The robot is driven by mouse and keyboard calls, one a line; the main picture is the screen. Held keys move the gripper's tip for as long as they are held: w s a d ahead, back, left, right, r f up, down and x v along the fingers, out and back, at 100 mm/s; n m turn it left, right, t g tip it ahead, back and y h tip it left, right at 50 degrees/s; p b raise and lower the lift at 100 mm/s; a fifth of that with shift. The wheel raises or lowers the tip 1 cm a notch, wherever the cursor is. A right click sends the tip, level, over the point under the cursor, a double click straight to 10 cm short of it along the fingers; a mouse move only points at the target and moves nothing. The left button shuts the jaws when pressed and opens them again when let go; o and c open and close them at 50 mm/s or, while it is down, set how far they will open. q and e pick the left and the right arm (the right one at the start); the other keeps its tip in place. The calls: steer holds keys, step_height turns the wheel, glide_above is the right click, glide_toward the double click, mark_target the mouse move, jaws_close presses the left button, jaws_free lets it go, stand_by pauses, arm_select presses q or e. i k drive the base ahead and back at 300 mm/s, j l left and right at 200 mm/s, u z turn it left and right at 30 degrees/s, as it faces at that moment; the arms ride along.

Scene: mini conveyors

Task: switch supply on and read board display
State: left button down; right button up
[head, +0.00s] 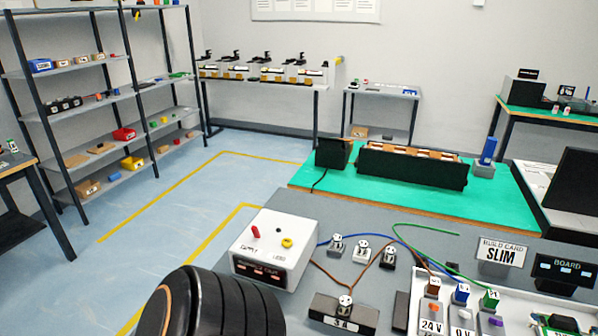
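The white supply box (274,245) stands on the grey bench at lower centre. The board display (565,270) is a black panel labelled BOARD at the right edge, with pale blue blocks too small to read. A black ribbed part of my arm fills the lower left. Neither gripper's fingertips show.
A white tray (455,285) with brown, blue and green terminals lies at lower right. Wires run from the supply box past small sockets. A card reading SLIM (502,252) stands left of the display. A fuse-like block (343,313) sits in front.

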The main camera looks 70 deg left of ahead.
mark_target(254, 229)
steer(key=u, duration=2.45)
